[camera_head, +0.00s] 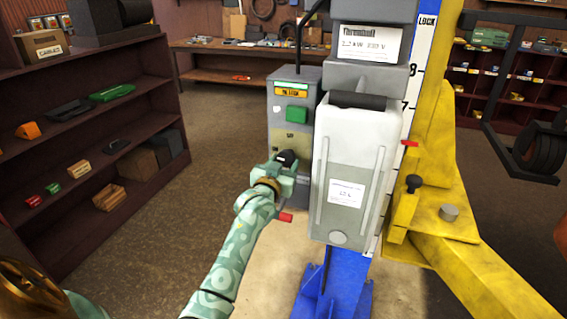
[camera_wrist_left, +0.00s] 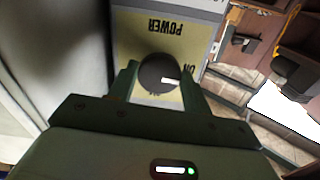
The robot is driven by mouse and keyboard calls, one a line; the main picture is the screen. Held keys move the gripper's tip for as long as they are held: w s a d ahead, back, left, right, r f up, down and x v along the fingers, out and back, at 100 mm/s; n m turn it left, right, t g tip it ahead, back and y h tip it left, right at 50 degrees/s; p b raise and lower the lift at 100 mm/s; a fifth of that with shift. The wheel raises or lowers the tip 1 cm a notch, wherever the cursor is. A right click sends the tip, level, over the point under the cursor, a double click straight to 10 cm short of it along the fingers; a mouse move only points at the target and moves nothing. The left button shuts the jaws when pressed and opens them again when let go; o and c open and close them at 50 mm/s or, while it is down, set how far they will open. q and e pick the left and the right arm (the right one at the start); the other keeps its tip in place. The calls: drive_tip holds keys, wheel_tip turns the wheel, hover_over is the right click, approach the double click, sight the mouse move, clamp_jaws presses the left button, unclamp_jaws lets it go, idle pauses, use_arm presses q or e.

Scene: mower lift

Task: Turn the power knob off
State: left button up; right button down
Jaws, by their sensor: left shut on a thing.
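The power knob (camera_wrist_left: 158,72) is round and black with a white pointer mark. It sits on a yellow plate (camera_wrist_left: 135,40) reading POWER, upside down in the left wrist view. The mark points right, slightly downward, near the word ON; other lettering below is partly covered. The plate belongs to a grey control box (camera_head: 281,105) in the head view. My left gripper (camera_head: 285,160) reaches it from the front. In the wrist view, the fingers of my left gripper (camera_wrist_left: 158,80) are closed around the knob's sides. My right gripper is not in view.
A green button (camera_head: 297,114) sits above the plate. A grey-white unit (camera_head: 345,180) stands close right of the box, before a yellow lift arm (camera_head: 435,150) and blue post (camera_head: 335,285). A red-tipped part (camera_head: 286,217) is below my gripper. Shelves (camera_head: 90,120) stand left.

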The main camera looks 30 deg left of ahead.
use_arm(q)
drive_tip(key=m+p, duration=0.2)
drive_tip(key=m, duration=0.2)
drive_tip(key=shift+r, duration=0.1)
drive_tip(key=m+p, duration=0.1)
drive_tip(key=m, duration=0.3)
drive_tip(key=shift+a+m, duration=0.1)
drive_tip(key=shift+m, duration=0.2)
drive_tip(key=m, duration=0.4)
drive_tip(key=shift+m+p, duration=0.3)
drive_tip(key=shift+m, duration=1.9)
drive_tip(key=o, duration=1)
drive_tip(key=shift+c, duration=0.2)
drive_tip(key=shift+s, duration=0.15)
drive_tip(key=shift+s, duration=0.35)
drive_tip(key=v, duration=1.5)
drive_tip(key=shift+s, duration=0.2)
